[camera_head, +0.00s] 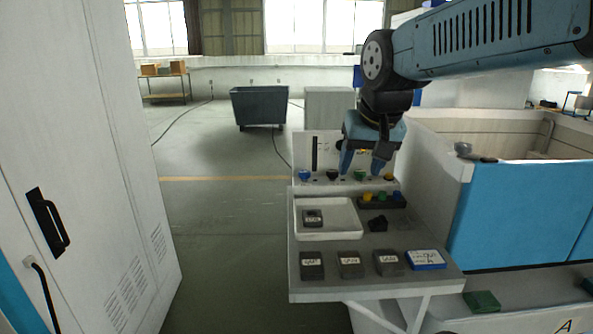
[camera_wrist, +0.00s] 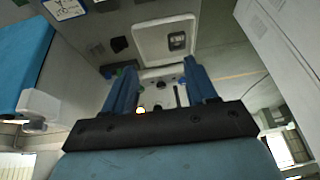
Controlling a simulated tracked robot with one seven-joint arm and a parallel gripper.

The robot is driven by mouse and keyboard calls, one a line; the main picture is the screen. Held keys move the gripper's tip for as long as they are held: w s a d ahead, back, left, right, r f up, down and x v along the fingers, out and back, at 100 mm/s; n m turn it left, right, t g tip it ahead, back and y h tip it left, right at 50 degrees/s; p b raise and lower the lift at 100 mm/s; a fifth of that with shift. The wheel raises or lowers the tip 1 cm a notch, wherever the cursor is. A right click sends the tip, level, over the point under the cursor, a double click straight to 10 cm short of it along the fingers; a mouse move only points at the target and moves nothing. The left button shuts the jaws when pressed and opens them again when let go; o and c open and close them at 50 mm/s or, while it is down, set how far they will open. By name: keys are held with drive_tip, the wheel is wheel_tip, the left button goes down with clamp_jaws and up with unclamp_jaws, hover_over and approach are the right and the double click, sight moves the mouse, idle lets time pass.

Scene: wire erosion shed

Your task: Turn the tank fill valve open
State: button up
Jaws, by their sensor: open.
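A white upright panel (camera_head: 323,150) stands at the back of the grey bench, with a row of blue (camera_head: 304,175), black (camera_head: 333,175), green (camera_head: 359,175) and orange (camera_head: 389,177) knobs along its lower part. I cannot tell which, if any, is the tank fill valve; no label is readable. My gripper (camera_head: 362,169) is open and points down in front of the panel, near the green knob, with nothing seen between its fingers. In the wrist view, my gripper (camera_wrist: 161,70) has its blue fingers apart, with part of the panel (camera_wrist: 166,87) between them.
The bench (camera_head: 305,278) carries a white tray (camera_head: 345,230) with a labelled grey block (camera_head: 313,217), several labelled blocks in front and a dark holder (camera_head: 368,203) with coloured caps. A blue-sided machine tank (camera_head: 510,215) stands right, a white cabinet (camera_head: 85,150) left. Floor between is open.

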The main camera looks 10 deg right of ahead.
drive_tip(key=w+r+m, duration=0.2)
drive_tip(key=w, duration=0.7)
drive_tip(key=m+g+h, duration=0.2)
drive_tip(key=m+h, duration=0.2)
drive_tip(key=m, duration=0.3)
hover_over(304, 172)
drive_tip(key=s+a, duration=0.3)
drive_tip(key=a, duration=0.2)
wheel_tip(304, 172, down, 9)
drive_tip(key=shift+g+y, duration=0.3)
drive_tip(key=x, duration=1.3)
drive_tip(key=shift+w+d, duration=0.15)
drive_tip(key=shift+d, duration=0.1)
